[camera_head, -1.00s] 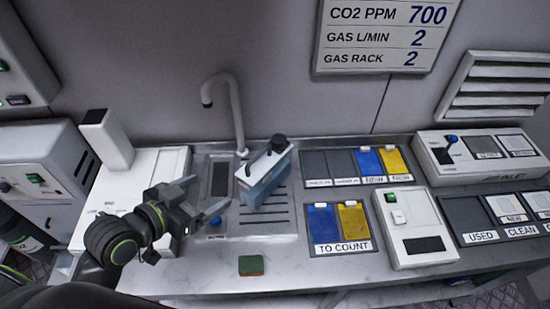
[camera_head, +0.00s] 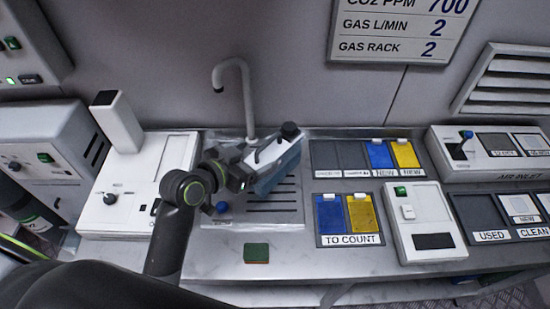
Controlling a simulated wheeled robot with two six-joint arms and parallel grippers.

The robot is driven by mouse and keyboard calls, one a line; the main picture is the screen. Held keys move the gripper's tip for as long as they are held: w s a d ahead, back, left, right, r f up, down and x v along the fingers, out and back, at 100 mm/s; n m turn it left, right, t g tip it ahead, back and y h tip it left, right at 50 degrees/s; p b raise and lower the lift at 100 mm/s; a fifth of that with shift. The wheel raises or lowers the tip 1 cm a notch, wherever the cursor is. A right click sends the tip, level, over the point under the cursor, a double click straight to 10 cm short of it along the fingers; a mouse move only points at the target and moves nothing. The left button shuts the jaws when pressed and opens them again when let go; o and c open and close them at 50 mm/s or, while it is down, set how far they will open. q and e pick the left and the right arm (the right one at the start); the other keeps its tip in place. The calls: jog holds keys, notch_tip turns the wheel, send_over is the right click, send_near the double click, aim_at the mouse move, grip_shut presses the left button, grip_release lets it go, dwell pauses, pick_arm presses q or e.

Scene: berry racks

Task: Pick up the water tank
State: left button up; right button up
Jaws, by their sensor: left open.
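The water tank (camera_head: 284,168) is a translucent blue box with a white top and a dark cap. It stands, slightly tilted in view, on the slotted drain area (camera_head: 284,215) under the tap. My left gripper (camera_head: 247,171) is at the tank's left side, close to its upper edge. The jaws are open, and the fingers are partly hidden against the tank, so I cannot tell whether they touch it. My right gripper is not in view.
The grey curved tap (camera_head: 247,95) rises behind the tank. A green-brown sponge (camera_head: 256,253) lies on the counter in front. The TO COUNT tray (camera_head: 348,240) and a white device (camera_head: 421,225) stand to the right. A white machine (camera_head: 130,190) is at left.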

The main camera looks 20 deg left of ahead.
aim_at(273, 149)
pick_arm(q)
jog(key=shift+f+p+x, duration=0.15)
jog(key=shift+p+x, duration=0.15)
jog(key=shift+x, duration=1.05)
jog(key=shift+f+p+x, duration=0.1)
jog(key=shift+p+x, duration=0.2)
jog(key=shift+x, duration=1.05)
jog(key=shift+s, duration=0.15)
grip_shut()
jog(key=shift+r, duration=0.15)
